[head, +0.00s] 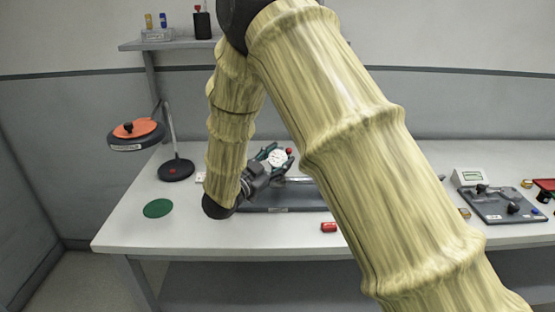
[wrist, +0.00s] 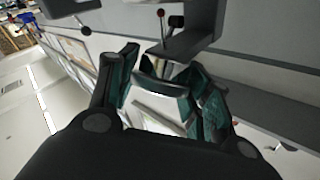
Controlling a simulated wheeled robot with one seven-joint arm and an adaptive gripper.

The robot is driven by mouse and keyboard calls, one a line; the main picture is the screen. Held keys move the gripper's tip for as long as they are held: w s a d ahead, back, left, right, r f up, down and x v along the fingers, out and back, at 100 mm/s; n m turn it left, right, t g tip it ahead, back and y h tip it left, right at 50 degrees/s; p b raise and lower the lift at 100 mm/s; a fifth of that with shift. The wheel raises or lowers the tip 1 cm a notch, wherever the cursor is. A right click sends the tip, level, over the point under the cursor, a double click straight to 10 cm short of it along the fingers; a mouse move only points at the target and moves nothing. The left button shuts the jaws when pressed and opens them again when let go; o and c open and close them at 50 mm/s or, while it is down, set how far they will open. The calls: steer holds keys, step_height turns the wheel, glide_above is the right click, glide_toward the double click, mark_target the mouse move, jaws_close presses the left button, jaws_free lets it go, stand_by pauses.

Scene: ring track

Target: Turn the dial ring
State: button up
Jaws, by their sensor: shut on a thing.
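A small round dial (head: 278,159) with a white face and dark marks shows in the head view, just beyond the end of my arm. In the wrist view my gripper's (wrist: 165,92) fingers reach a dark grey bracket (wrist: 195,35) with a thin red-tipped rod. The ring itself is largely hidden there by the fingers.
A long dark grey base (head: 282,208) lies on the white table below the dial. A red cylinder (head: 328,227) lies in front, and a green disc (head: 157,208) at left. An orange-topped round stand (head: 137,132) rises at left. A grey fixture (head: 500,205) is at right.

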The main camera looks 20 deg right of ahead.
steer(key=shift+n+t+y, duration=1.2)
steer(key=shift+n+t, duration=0.9)
steer(key=shift+t, duration=0.1)
steer(key=shift+n, duration=0.3)
steer(key=o, duration=1)
steer(key=shift+o, duration=0.2)
steer(key=shift+s, duration=0.1)
steer(key=v, duration=0.7)
steer(key=shift+s, duration=0.2)
steer(key=shift+f, duration=0.1)
